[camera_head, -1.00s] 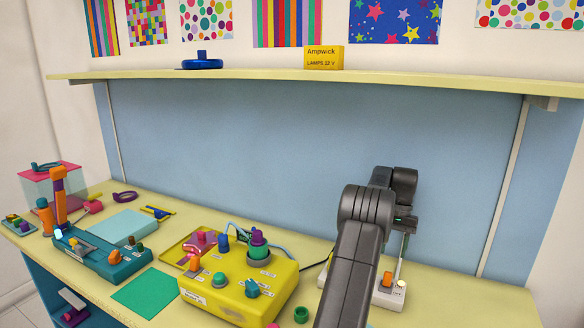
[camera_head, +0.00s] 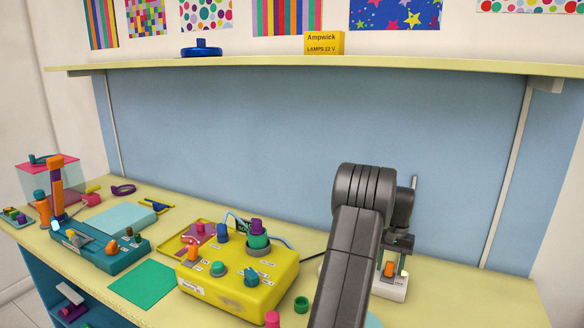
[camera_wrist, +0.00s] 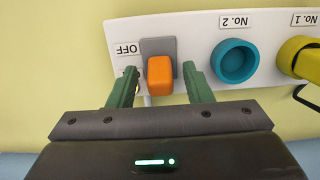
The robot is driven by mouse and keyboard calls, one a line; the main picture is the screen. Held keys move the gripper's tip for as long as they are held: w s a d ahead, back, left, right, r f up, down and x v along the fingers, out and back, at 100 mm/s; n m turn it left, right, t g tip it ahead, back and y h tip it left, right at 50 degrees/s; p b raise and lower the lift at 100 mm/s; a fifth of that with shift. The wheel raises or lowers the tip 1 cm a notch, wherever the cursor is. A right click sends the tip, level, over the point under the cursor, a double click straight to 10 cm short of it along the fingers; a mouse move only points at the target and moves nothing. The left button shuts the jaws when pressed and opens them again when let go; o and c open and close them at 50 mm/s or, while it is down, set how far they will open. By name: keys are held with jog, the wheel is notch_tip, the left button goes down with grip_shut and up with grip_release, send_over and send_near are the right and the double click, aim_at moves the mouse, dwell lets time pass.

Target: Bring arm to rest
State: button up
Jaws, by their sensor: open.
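My gripper (camera_wrist: 160,74) is open in the wrist view. Its two green fingers stand on either side of an orange rocker switch (camera_wrist: 160,76) on a white power strip (camera_wrist: 200,45). Small gaps show between fingers and switch. The label beside the switch reads OFF, upside down. In the head view my dark arm comes up from the bottom at the right and bends at the elbow. My gripper (camera_head: 397,256) hangs low behind it, over the strip (camera_head: 394,291) and its orange switch (camera_head: 390,269). My arm hides part of the strip.
Beside the switch are a teal socket cap (camera_wrist: 234,61) and a yellow plug (camera_wrist: 300,58). A yellow box (camera_head: 240,288) with knobs stands left of my arm, near a green ring (camera_head: 301,305). A shelf (camera_head: 270,66) runs above the bench.

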jog(key=shift+s+a+f+t+h+b, duration=0.15)
jog(key=shift+s+t+h+b, duration=0.45)
jog(key=shift+b, duration=2.2)
jog(key=shift+s+a+t+h+b, duration=0.15)
jog(key=shift+t+b, duration=0.85)
jog(key=shift+b, duration=1.8)
jog(key=shift+s+a+f+t+h+b, duration=0.15)
jog(key=shift+t+h+b, duration=0.5)
jog(key=shift+b, duration=2.15)
jog(key=shift+s+r+t+b, duration=0.2)
jog(key=shift+t+b, duration=0.25)
jog(key=shift+b, duration=0.55)
jog(key=shift+a+r, duration=0.1)
jog(key=shift+r, duration=0.05)
